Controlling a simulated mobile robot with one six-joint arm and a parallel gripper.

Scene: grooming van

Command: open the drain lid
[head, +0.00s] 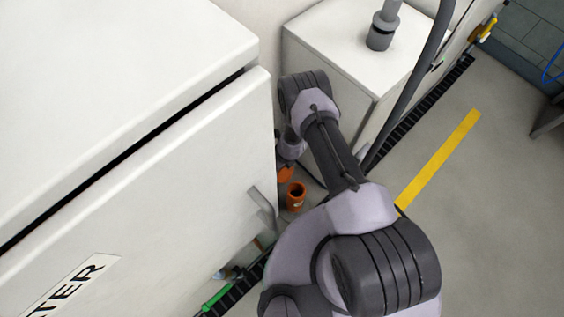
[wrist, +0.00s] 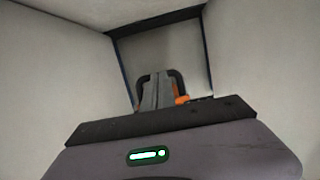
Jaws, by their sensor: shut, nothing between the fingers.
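A short orange drain pipe (head: 296,196) stands on the floor in the gap between two white cabinets in the head view. Its dark round mouth faces up and looks uncovered. An orange flat piece (head: 286,174), which looks like the drain lid, sits just beyond the mouth, partly hidden by my arm. Whether it is hinged to the pipe I cannot tell. My gripper (wrist: 158,78) is shut and empty in the wrist view, with a bit of orange (wrist: 181,99) close to the right of its fingers. In the head view the fingers are hidden.
A large white cabinet (head: 140,150) stands close on the left, and a white box (head: 340,50) with a grey pipe fitting (head: 380,30) stands behind. The gap between them is narrow. Open floor with a yellow stripe (head: 440,160) lies to the right.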

